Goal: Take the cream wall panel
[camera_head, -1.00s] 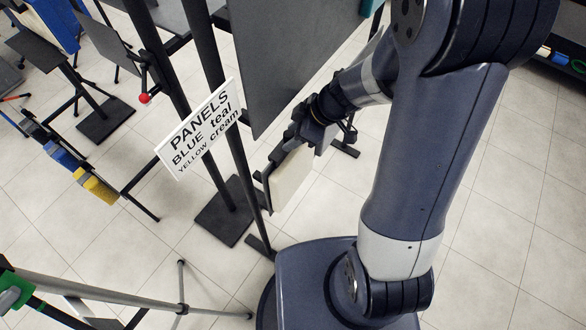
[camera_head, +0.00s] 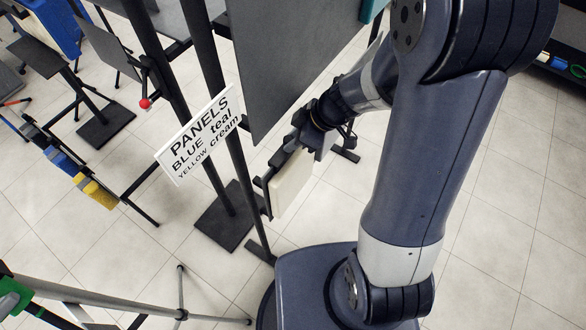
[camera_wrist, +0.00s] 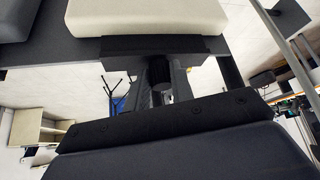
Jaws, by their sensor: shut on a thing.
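The cream wall panel (camera_head: 291,185) is upright and slightly tilted in the head view, beside a dark bracket (camera_head: 264,190) on a black post. My gripper (camera_head: 300,146) is shut on the panel's upper edge, though its fingertips are partly hidden by the wrist. In the wrist view a cream padded surface (camera_wrist: 145,17), which looks like the panel, fills the top, with a dark grey bar just below it. I cannot tell whether the panel still touches the bracket.
A white sign (camera_head: 199,135) reading PANELS, BLUE teal, YELLOW cream hangs on the black posts left of the panel. A large grey board (camera_head: 290,65) stands just above my gripper. A tripod (camera_head: 181,300) stands at lower left. Tiled floor (camera_head: 510,200) is clear at right.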

